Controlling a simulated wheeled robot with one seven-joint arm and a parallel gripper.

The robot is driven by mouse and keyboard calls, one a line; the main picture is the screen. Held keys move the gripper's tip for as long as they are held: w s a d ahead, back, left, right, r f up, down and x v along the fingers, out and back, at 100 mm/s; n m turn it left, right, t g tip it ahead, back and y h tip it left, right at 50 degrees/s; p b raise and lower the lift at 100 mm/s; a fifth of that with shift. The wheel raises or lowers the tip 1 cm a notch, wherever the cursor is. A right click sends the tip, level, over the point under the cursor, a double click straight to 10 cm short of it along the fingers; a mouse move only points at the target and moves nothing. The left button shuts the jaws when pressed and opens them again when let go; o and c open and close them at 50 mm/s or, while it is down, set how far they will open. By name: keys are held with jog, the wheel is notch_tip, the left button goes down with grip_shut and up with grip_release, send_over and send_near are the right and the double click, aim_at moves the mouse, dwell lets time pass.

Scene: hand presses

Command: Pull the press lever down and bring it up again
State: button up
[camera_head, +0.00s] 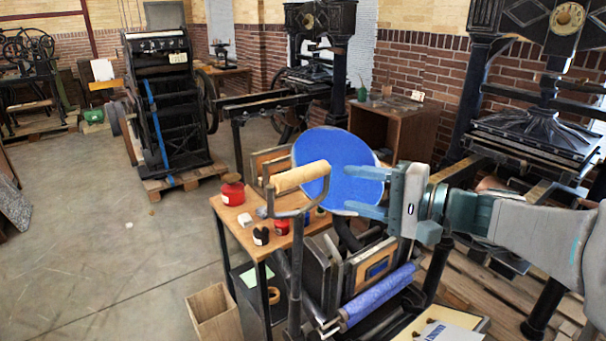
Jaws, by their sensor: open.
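The hand press (352,270) stands in the lower middle, with a round blue disc (328,150) at its top and a blue roller (378,295) low at the front. Its lever (297,235) rises in front of the disc and ends in a pale wooden crossbar handle (298,177). The lever is up. My gripper (349,190) comes in from the right with its two fingers apart, one above the other, pointing left. Its fingertips overlap the right part of the disc in the picture. They appear just right of the handle, with nothing seen between them; the depth gap is unclear.
A small wooden table (236,212) left of the press holds a red can (232,190) and small jars. A wooden bin (213,312) stands on the floor. Larger black presses (170,110) stand behind and at the right. The floor at left is clear.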

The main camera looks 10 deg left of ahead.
aim_at(292, 173)
jog(key=p+x, duration=0.3)
jog(key=x, duration=1.1)
jog(key=shift+w+d+r+p, duration=0.1)
jog(key=shift+r+p, duration=0.1)
jog(key=shift+p, duration=0.2)
